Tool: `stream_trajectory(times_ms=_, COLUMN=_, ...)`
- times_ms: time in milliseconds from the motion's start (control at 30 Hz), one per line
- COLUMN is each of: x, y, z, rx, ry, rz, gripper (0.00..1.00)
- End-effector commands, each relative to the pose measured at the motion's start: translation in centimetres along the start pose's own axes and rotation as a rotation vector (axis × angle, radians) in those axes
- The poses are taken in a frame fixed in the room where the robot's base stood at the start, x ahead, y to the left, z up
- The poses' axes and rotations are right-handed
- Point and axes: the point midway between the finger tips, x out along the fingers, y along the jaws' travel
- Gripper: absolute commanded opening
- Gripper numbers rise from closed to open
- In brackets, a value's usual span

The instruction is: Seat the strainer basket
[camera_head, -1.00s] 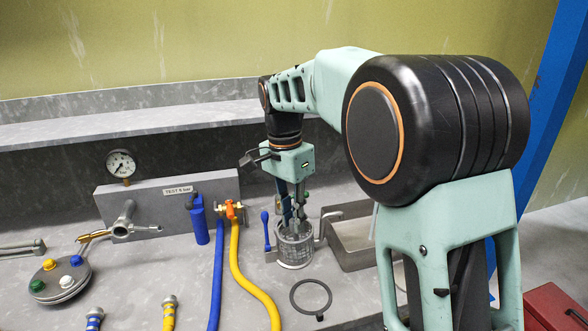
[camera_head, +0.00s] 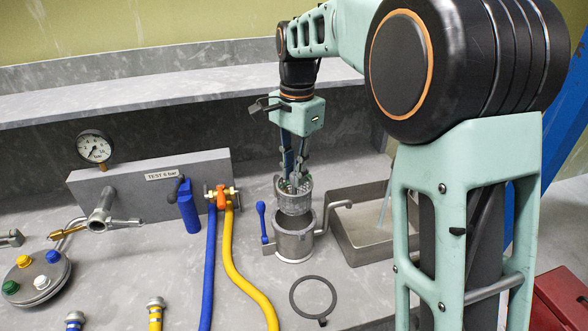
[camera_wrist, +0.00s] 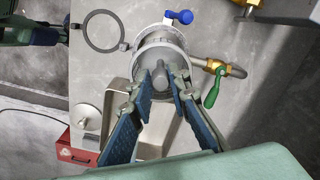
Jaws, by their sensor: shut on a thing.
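The strainer basket (camera_head: 294,200), a grey perforated cup, hangs upright from my gripper (camera_head: 295,182). My gripper is shut on its upper part; the wrist view shows the fingers (camera_wrist: 160,78) closing around a grey knob. The round grey strainer body (camera_head: 295,246) stands on the bench directly below, with its open mouth facing up. The basket's bottom overlaps the mouth in the head view; I cannot tell whether it has entered. In the wrist view the basket and fingers hide much of the body.
A blue-handled valve (camera_head: 262,222) is left of the body and a spout (camera_head: 340,205) right, by a metal tray (camera_head: 370,245). A flat black ring (camera_head: 313,298) lies in front. Blue (camera_head: 208,270) and yellow (camera_head: 240,270) hoses run left. A shelf wall stands behind.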

Motion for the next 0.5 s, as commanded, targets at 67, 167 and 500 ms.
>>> stream_trajectory(times_ms=67, x=-0.1, y=0.0, z=0.0, rx=-0.002, ry=-0.001, rz=-0.001, gripper=0.0)
stream_trajectory(times_ms=167, x=0.0, y=0.0, z=0.1, rx=-0.006, ry=-0.003, rz=-0.003, gripper=0.0)
stream_trajectory(times_ms=500, x=3.3, y=0.0, z=0.1, rx=-0.005, ry=-0.003, rz=-0.002, gripper=0.0)
